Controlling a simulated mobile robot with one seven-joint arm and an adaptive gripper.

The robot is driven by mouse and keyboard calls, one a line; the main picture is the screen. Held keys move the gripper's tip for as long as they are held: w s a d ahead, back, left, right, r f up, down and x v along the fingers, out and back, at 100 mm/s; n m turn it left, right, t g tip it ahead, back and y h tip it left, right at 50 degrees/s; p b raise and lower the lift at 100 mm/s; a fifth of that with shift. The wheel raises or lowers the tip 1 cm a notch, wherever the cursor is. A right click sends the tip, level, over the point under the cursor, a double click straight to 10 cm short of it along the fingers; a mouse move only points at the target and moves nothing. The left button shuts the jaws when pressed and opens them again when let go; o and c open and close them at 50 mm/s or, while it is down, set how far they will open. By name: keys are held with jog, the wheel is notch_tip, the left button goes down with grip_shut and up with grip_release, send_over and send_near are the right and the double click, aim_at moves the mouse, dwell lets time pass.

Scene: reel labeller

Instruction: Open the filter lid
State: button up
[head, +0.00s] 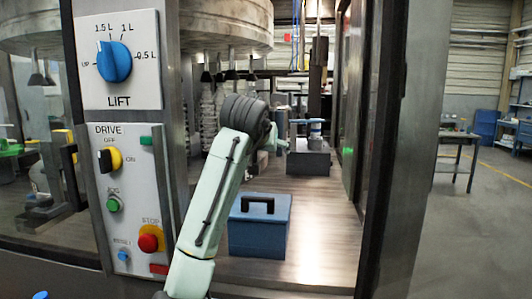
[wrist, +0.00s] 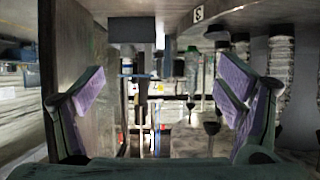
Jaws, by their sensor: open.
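A blue box with a black handle on its top (head: 258,230) stands on the wood-look deck inside the machine; its top looks closed. I cannot tell whether its top is the filter lid, as no label shows on it. Behind it, a grey block with a blue-banded cylinder (head: 309,160) stands on the same deck. My gripper (wrist: 166,103) is open, with nothing between its two purple-padded fingers. In the head view my arm's dark joint hides most of the gripper, above and behind the blue box. The blue box is not clearly seen in the wrist view.
A control panel (head: 126,200) with LIFT and DRIVE knobs and buttons stands left of my arm. A dark door post (head: 388,150) bounds the opening at right. A large round drum (head: 215,25) hangs above. The deck right of the blue box is clear.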

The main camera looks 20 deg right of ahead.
jog(key=v, duration=0.8)
jog(key=shift+s+a, duration=0.15)
jog(key=shift+s, duration=0.15)
jog(key=shift+r, duration=0.1)
